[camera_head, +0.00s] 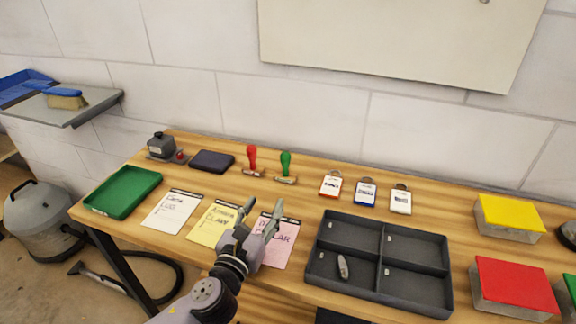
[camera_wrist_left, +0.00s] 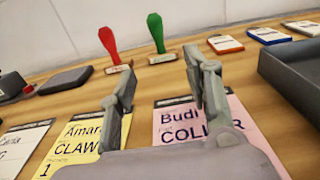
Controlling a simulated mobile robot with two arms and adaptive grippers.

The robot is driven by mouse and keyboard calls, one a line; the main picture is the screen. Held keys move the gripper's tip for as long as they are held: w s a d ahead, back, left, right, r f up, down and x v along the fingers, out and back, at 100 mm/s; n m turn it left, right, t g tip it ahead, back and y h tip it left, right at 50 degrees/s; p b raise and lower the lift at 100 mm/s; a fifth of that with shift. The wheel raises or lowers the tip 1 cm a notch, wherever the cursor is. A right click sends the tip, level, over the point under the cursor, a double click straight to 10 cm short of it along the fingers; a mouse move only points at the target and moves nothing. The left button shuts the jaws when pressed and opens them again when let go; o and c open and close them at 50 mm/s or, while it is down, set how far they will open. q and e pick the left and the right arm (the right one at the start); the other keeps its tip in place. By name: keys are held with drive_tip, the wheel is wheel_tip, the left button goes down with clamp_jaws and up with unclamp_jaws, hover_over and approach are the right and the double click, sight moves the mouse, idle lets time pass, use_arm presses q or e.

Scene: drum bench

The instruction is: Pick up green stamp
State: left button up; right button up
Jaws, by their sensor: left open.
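The green stamp (camera_head: 286,165) stands upright at the back of the wooden bench, just right of a red-handled stamp (camera_head: 252,160). In the left wrist view the green stamp (camera_wrist_left: 156,34) stands beyond my fingers, with the red one (camera_wrist_left: 109,45) to its left. My left gripper (camera_head: 260,212) is open and empty above the yellow and pink cards, in front of the green stamp and apart from it. Its two fingers (camera_wrist_left: 162,85) also show in the left wrist view. My right gripper is not in view.
A dark ink pad (camera_head: 211,161) lies left of the stamps. White, yellow (camera_head: 204,232) and pink (camera_head: 287,241) cards lie in front. Several small tags (camera_head: 365,193) lie to the right, behind a dark divided tray (camera_head: 383,236). A green tray (camera_head: 122,191) is at the left end.

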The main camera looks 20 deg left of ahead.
use_arm(q)
drive_tip(key=p, duration=0.1)
approach(284, 164)
drive_tip(key=w, duration=0.3)
drive_tip(key=w+f, duration=0.1)
drive_tip(key=w, duration=0.1)
drive_tip(key=shift+w+d, duration=0.25)
drive_tip(key=shift+w, duration=0.45)
drive_tip(key=w, duration=0.3)
drive_tip(key=w+p, duration=0.1)
drive_tip(key=w, duration=0.1)
drive_tip(key=shift+r, duration=0.35)
drive_tip(key=shift+a, duration=0.1)
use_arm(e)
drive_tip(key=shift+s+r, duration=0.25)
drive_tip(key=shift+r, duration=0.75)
use_arm(q)
drive_tip(key=shift+s, duration=0.1)
clamp_jaws()
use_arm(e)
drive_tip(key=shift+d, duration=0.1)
